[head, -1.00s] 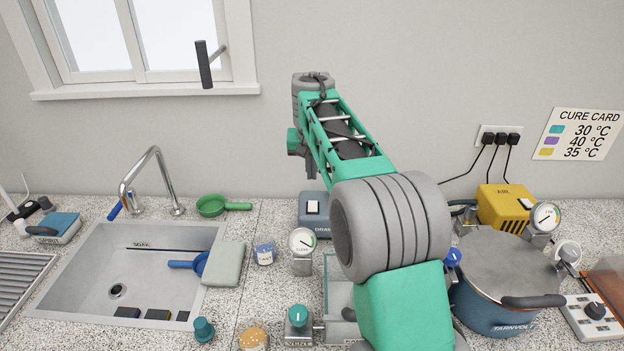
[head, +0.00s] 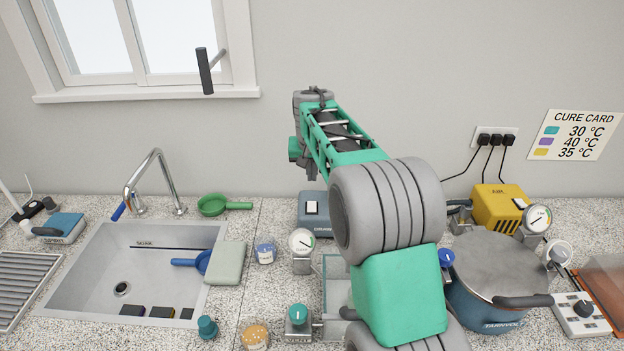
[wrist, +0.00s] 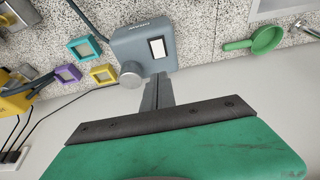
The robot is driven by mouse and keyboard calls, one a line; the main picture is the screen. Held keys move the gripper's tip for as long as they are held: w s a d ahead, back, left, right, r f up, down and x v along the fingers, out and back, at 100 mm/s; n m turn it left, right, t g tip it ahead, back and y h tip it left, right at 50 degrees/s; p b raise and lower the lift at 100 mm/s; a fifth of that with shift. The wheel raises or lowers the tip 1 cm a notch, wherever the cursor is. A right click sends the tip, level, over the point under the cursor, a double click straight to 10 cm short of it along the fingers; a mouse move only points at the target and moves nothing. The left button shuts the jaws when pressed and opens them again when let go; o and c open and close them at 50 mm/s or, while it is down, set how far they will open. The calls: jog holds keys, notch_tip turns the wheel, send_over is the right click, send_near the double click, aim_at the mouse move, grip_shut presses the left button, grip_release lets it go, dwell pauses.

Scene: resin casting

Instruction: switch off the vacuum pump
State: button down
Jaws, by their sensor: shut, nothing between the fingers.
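The pump-like blue-grey box (head: 317,225) stands at the back of the counter, with a label that seems to begin "DRA" and a white rocker switch (head: 312,208). In the wrist view the same box (wrist: 130,48) fills the upper middle, its white switch (wrist: 157,48) facing up. My gripper (wrist: 162,80) is shut and empty. Its fingers overlap the edge of the box close to the switch in the wrist view. I cannot tell whether they touch it. In the head view the gripper hangs above the box at the wall side. The switch's setting is too small to read.
A yellow box (head: 500,210) with its own switch stands at the right, beside a blue lidded pot (head: 495,305). A round gauge (head: 302,242) stands in front of the grey box. A green strainer (head: 212,205) lies left. Teal, purple and yellow frames (wrist: 66,75) lie near the box.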

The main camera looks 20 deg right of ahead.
aim_at(312, 208)
jog(key=p+x, duration=0.1)
jog(key=x, duration=0.2)
jog(key=p+x, duration=0.1)
jog(key=x, duration=0.3)
jog(key=p+x, duration=0.1)
jog(key=x, duration=0.3)
jog(key=shift+s+a+f+p, duration=0.1)
jog(key=shift+s+f+p, duration=0.2)
jog(key=shift+s, duration=0.1)
jog(key=shift+f, duration=0.35)
jog(key=shift+w+f+b, duration=0.15)
jog(key=shift+f+b, duration=0.25)
jog(key=shift+b, duration=0.35)
jog(key=shift+r, duration=0.2)
jog(key=shift+f, duration=0.15)
jog(key=shift+s+a, duration=0.3)
jog(key=shift+s, duration=0.6)
